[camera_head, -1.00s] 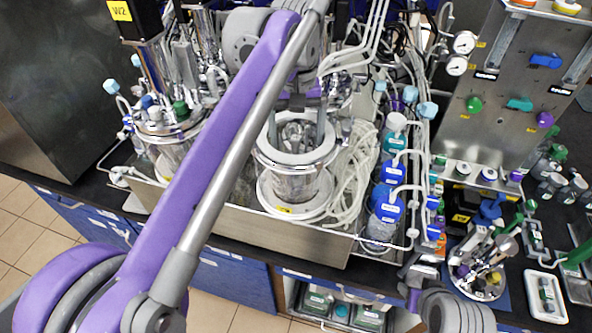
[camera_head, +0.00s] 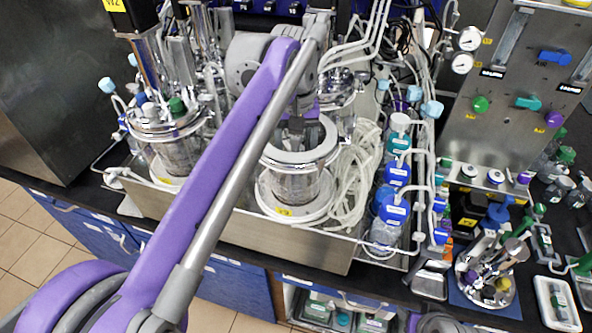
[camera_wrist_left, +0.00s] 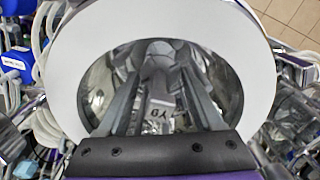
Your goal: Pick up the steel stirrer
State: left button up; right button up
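The steel stirrer (camera_wrist_left: 160,58) is a grey metal part inside an open round glass-and-steel vessel with a broad white rim (camera_wrist_left: 62,75). The vessel (camera_head: 300,185) stands in the steel trough, in the middle of the head view. My left gripper (camera_wrist_left: 161,75) points down through the vessel's mouth, its two fingers spread with the stirrer's top between their tips. I cannot make out clear contact. In the head view, my left gripper (camera_head: 296,135) and arm hide part of the vessel mouth, and the stirrer cannot be made out there. My right gripper is out of view.
A second vessel (camera_head: 165,125) with a crowded metal head stands to the left. Coiled pale tubing (camera_head: 355,185) and blue-capped bottles (camera_head: 395,210) crowd the right side. The steel trough wall (camera_head: 310,250) runs along the front. A round holder of tools (camera_head: 485,275) stands at right.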

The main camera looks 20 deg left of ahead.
pick_arm(q)
jog(key=shift+s, duration=0.15)
jog(key=c, duration=0.5)
grip_shut()
jog(key=shift+r, duration=0.1)
